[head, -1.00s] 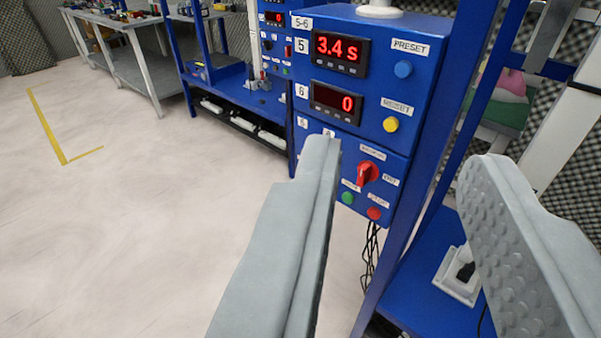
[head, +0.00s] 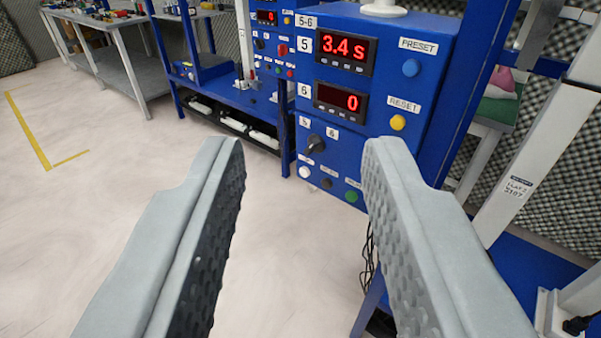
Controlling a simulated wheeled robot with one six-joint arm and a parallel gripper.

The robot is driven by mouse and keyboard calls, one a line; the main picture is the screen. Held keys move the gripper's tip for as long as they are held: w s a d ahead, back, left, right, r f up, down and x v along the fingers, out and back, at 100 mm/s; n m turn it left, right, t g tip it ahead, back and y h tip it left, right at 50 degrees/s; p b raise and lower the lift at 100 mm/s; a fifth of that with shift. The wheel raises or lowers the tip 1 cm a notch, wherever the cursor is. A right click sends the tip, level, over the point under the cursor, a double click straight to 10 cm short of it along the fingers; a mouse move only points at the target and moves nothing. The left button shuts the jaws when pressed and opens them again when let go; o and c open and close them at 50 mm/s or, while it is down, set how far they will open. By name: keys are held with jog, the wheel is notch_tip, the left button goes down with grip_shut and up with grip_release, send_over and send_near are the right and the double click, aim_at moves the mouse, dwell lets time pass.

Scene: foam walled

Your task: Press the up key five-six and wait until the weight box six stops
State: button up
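The blue control box labelled 5-6 (head: 450,50) stands ahead, beyond my fingers. Its display 5 (head: 347,48) reads 3.4 s and its display 6 (head: 341,100) reads 0, both in red. Below are a black selector knob (head: 316,146), a white button (head: 305,172), a dark button (head: 327,183) and a green button (head: 352,196). Their small labels are too small to read, so I cannot tell which is the up key. My gripper (head: 304,150) is open and empty, its fingers apart. I cannot pick out weight box six.
A blue PRESET button (head: 411,68) and a yellow RESET button (head: 398,122) sit on the box's right side. A blue frame stands right of it. Another blue station (head: 215,90) and workbenches are behind left. The pale floor (head: 100,180) at left is clear, with yellow tape.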

jog(key=shift+c, duration=0.2)
grip_shut()
dwell(1.6)
